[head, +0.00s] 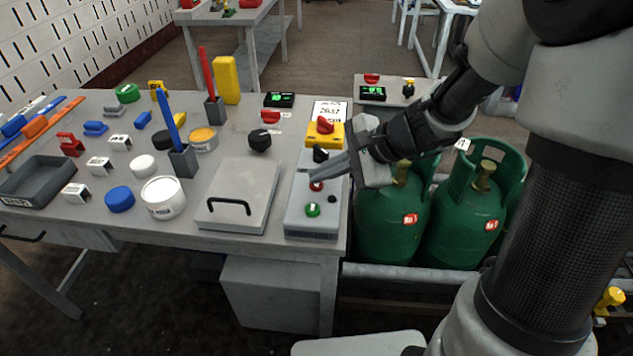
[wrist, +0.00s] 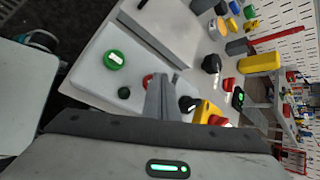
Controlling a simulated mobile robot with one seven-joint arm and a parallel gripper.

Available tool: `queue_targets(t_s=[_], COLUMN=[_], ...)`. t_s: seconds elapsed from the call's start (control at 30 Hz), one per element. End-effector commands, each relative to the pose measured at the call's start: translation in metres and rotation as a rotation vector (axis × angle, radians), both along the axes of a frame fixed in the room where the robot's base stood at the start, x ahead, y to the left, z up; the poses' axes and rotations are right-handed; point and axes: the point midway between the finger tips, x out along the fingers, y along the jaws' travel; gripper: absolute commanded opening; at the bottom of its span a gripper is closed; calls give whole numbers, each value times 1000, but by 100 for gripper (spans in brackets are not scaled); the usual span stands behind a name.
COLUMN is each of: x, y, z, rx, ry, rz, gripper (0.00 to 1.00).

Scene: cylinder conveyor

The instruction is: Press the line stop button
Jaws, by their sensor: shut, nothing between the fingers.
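A grey control box (head: 298,222) sits at the right end of the table. On it are a red button (head: 316,186), a green button (head: 312,210), a small black button (head: 332,199) and a black knob (head: 320,154). My gripper (head: 308,171) is shut and empty, with its fingertips over the box just behind the red button. In the wrist view the fingers (wrist: 164,90) partly cover the red button (wrist: 148,81), and the green button (wrist: 114,60) is clear of them. I cannot tell whether the fingertips touch anything.
A yellow box with a red knob (head: 325,126) stands behind the control box. A grey lidded case (head: 235,200) with a black handle is left of it. Green gas cylinders (head: 392,222) stand right of the table, below my arm. Several small items cover the table's left side.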

Motion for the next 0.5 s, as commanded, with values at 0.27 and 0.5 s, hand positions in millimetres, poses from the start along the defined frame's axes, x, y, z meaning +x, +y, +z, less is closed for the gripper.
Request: queue_targets(t_s=[0.27, 0.5], x=[0, 0], y=[0, 0], z=[3, 16], rx=[-1, -1], ry=[1, 0], rz=[0, -1], gripper=[0, 0])
